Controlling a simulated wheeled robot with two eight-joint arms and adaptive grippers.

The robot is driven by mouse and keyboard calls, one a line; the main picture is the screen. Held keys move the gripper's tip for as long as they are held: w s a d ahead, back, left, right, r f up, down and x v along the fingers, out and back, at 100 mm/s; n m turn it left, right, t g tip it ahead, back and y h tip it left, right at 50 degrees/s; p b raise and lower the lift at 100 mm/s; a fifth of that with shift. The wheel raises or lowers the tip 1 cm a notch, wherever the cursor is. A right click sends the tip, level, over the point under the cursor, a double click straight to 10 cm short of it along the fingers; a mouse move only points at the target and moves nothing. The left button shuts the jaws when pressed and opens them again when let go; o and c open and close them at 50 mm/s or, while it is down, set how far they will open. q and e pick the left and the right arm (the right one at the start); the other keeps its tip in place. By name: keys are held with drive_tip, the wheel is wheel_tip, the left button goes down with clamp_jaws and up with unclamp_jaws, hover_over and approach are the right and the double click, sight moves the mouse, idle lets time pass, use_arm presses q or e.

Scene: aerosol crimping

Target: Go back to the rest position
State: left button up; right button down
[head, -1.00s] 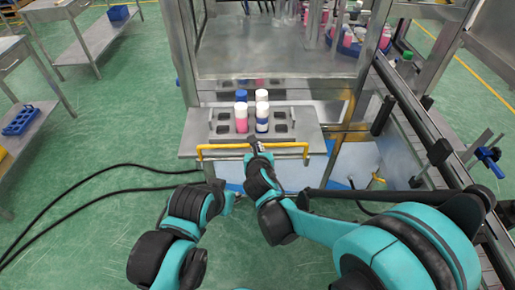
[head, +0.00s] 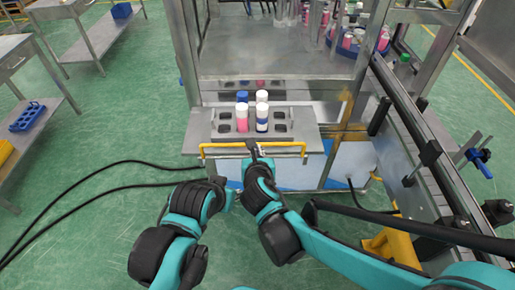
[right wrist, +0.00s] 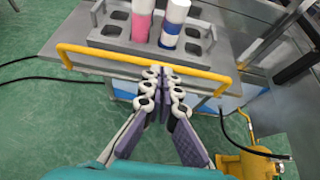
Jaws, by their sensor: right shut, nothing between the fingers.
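My right gripper (head: 251,148) is shut and empty at the yellow rail (head: 225,145) on the front of the metal shelf. In the right wrist view, its closed fingers (right wrist: 160,75) point at the rail, and I cannot tell whether they touch it. My left gripper (head: 222,188) is low to the left of the right one, dark and partly hidden, so its jaws are unclear. A pink bottle (head: 242,122) and a white-and-blue bottle (head: 262,122) stand upright in the slotted rack (head: 222,128), beyond the right gripper.
A machine frame with a conveyor rail (head: 415,120) runs along the right. Black cables (head: 90,190) lie on the green floor at left. A side table holds a blue rack (head: 27,117). A yellow object (head: 395,246) stands low at right. The floor at left is mostly open.

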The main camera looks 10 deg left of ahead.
drive_tip(key=shift+s+d+r, duration=0.15)
drive_tip(key=shift+s+r, duration=0.5)
drive_tip(key=shift+r, duration=0.25)
drive_tip(key=shift+d, duration=0.1)
drive_tip(key=s+d+m+g+h, duration=0.2)
drive_tip(key=d+m+h, duration=0.1)
drive_tip(key=d+m, duration=1.45)
drive_tip(key=s+d+f+m+g, duration=0.3)
drive_tip(key=s+d+m, duration=0.9)
drive_tip(key=m, duration=0.9)
drive_tip(key=shift+d+m+b, duration=0.35)
drive_tip(key=shift+d+b, duration=0.05)
drive_tip(key=shift+d, duration=0.5)
drive_tip(key=shift+f, duration=0.1)
